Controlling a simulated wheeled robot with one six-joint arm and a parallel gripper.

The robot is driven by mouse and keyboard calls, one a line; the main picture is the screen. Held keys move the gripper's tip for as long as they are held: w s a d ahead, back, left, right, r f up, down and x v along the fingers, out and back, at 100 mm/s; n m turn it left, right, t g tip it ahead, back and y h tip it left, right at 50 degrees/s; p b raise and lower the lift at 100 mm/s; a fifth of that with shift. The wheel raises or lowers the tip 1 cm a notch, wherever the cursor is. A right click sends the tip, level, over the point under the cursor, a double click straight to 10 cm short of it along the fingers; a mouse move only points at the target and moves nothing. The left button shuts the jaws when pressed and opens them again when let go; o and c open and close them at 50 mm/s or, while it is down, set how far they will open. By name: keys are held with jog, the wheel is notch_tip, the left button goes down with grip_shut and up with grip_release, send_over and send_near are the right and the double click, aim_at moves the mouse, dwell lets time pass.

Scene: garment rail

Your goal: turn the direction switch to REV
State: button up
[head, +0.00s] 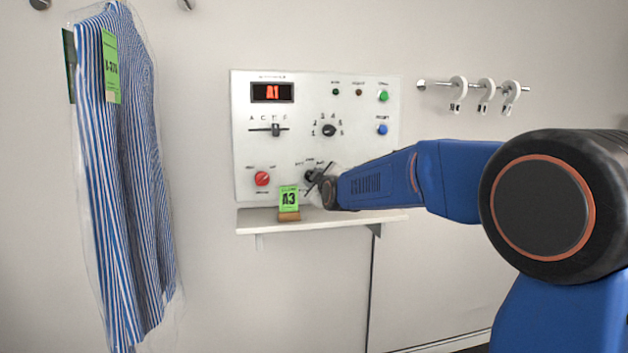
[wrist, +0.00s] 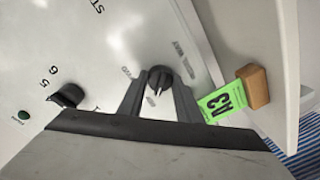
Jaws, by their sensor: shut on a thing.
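The control panel (head: 215,0) is not at that spot; the white panel (head: 350,85) hangs on the wall at the centre of the head view. The direction switch, a small black knob (head: 310,176), sits low on the panel, partly covered by my gripper (head: 322,184). In the wrist view the black knob (wrist: 160,75) lies between the two fingers of my gripper (wrist: 158,92), which is shut on it.
A shelf (head: 345,217) below holds a green A3 tag (head: 289,198) in a wooden block, close left of my gripper. The panel also has a red knob (head: 262,178), a slider (head: 276,129) and a black dial (head: 329,130). A bagged striped shirt (head: 125,180) hangs left.

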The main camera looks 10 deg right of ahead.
dwell(0.3)
jog(key=o, duration=1)
jog(key=shift+o, duration=0.2)
jog(key=shift+s, duration=0.15)
jog(key=s, duration=1.7)
jog(key=shift+d+r, duration=0.4)
jog(key=shift+d, duration=0.05)
jog(key=s+d+f+m+g, duration=0.2)
jog(key=s+f+m+g, duration=0.1)
jog(key=s+f, duration=0.6)
jog(key=s+d+f+m+g, duration=0.2)
jog(key=s+f+m+g, duration=0.2)
jog(key=s+f, duration=0.6)
jog(key=s+d+f+m+g+h, duration=0.1)
jog(key=s+f+g, duration=0.4)
jog(key=s, duration=1.5)
notch_tip(320, 180, down, 5)
jog(key=d+m, duration=0.1)
jog(key=m, duration=0.1)
jog(key=shift+m+g, duration=0.3)
